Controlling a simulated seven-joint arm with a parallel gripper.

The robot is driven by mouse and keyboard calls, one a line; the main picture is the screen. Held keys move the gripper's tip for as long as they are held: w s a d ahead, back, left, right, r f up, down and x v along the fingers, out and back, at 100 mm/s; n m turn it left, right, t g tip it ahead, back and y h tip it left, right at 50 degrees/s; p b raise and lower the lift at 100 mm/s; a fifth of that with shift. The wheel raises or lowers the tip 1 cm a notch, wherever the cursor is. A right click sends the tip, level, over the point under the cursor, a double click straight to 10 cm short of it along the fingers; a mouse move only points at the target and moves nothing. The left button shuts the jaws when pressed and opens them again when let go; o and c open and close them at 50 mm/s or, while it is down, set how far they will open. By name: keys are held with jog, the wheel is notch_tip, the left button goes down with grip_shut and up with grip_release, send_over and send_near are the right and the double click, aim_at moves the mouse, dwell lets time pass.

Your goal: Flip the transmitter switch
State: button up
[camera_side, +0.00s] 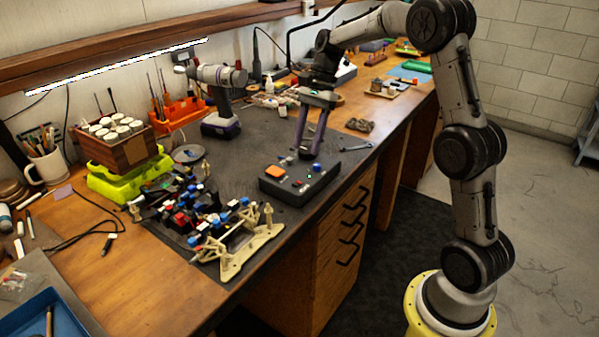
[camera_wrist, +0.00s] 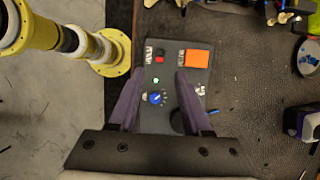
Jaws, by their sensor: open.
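The transmitter is a dark grey box (camera_side: 309,195) lying flat on the mat in the side view. In the wrist view the box (camera_wrist: 172,116) fills the space between my fingers. Its top carries an orange square (camera_wrist: 198,59), a small red-and-black switch (camera_wrist: 159,56), a lit green light (camera_wrist: 156,80) and a blue knob (camera_wrist: 156,98). My gripper (camera_side: 305,152) is open and empty, with its purple fingers pointing down over the box's far end. In the wrist view my fingertips (camera_wrist: 159,75) lie either side of the green light. I cannot tell whether they touch the box.
An RC car chassis (camera_side: 237,252) with many parts stands left of the box. A cordless drill (camera_side: 219,100) stands behind. A wrench (camera_side: 355,147) lies to the right. The dark mat (camera_side: 256,147) behind the box is mostly clear. The bench's front edge is close by.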

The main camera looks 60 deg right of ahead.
aim_at(297, 183)
jog(key=x, duration=0.8)
jog(key=shift+f, duration=0.15)
grip_shut()
